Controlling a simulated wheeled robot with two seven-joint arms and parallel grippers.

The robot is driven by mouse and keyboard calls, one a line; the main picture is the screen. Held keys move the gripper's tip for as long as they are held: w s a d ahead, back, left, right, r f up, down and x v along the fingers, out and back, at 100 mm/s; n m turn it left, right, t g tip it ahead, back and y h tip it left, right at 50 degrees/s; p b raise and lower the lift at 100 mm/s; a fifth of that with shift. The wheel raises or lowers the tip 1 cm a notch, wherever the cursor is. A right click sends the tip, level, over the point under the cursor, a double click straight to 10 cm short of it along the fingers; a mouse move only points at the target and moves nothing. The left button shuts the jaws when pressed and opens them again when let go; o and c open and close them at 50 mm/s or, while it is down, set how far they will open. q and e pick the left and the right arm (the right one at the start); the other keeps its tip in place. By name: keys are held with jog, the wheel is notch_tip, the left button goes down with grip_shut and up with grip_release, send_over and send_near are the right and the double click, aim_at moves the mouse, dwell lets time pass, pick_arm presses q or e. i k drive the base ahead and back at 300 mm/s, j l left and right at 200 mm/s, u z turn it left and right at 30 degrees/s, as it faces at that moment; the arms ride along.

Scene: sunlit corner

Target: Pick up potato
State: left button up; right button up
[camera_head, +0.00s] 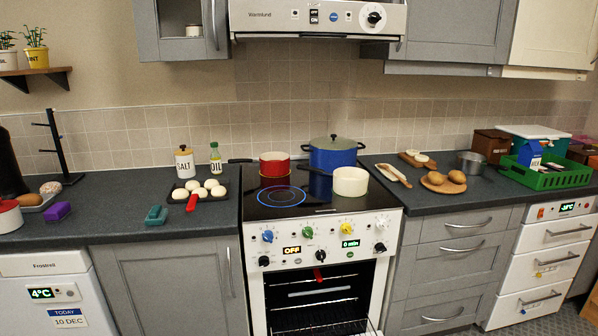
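Two brown potatoes lie on a round wooden board on the right counter. The nearer-left potato (435,178) is beside the other potato (457,177), close to it. The round board (441,188) shows its rim around them. Neither of my grippers is in the head view, so their state cannot be seen.
Left of the board lie a cutting board (393,174) and a cream pot (350,181) on the stove. Behind and right are a grey pot (471,163) and a green crate (545,178). The counter in front of the board is clear. The oven door looks open.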

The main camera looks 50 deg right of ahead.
aim_at(435, 178)
jog(key=k+l+u, duration=0.2)
jog(key=l, duration=0.2)
jog(key=l+u, duration=0.2)
jog(key=l, duration=0.25)
jog(key=k+l+u, duration=0.2)
jog(key=l, duration=0.15)
jog(key=k+l+u, duration=0.45)
jog(key=l, duration=0.25)
jog(key=i, duration=0.1)
